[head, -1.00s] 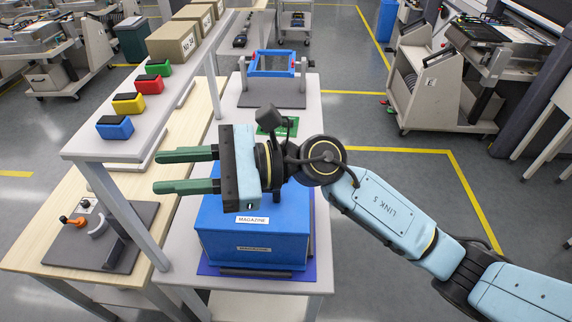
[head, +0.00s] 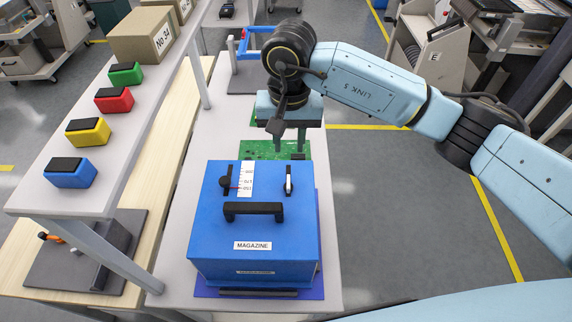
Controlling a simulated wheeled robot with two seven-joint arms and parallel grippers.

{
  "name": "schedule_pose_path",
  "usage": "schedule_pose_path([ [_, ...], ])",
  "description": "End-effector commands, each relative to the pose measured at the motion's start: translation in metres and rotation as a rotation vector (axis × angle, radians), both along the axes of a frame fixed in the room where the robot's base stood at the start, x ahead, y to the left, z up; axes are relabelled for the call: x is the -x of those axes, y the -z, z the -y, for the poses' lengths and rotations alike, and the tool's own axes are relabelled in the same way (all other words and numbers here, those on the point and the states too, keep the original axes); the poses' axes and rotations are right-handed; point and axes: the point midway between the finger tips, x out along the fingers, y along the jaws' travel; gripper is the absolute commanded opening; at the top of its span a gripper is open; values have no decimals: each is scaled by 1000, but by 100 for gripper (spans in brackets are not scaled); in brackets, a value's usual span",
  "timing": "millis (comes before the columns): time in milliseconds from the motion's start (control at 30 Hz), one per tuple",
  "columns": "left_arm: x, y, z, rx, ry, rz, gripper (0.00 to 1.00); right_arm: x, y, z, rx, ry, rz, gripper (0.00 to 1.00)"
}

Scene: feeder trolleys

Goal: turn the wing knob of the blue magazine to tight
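The blue magazine (head: 215,235) stands on the bench with a black carry handle (head: 253,209) on top. On its top right is an upright wing-like knob (head: 289,181), pale and dark, lying roughly along the picture's vertical. On its top left a round black knob (head: 225,183) sits at a slot beside a white number scale (head: 246,179). My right gripper (head: 289,148) points down just beyond the magazine's far edge, its two fingers apart with nothing seen between them. My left gripper is out of view.
A green board (head: 258,150) lies behind the magazine, partly under my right gripper. A shelf at left holds blue (head: 72,179), yellow, red and green boxes and a cardboard box (head: 140,45). A blue frame (head: 247,45) stands farther back. Floor at right is open.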

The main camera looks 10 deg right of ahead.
Motion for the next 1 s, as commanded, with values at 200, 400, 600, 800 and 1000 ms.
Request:
schedule_pose_path([
  [200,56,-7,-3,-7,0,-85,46,2,42,-1,-2,1,-8,30],
  [400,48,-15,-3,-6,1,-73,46,2,84,-1,-1,2,-7,30],
  [600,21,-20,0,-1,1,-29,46,1,112,-1,-3,1,-5,30],
  [800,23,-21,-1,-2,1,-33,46,1,122,-1,-2,0,-2,30],
  [1000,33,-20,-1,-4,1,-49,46,1,123,-1,-3,0,0,30],
])
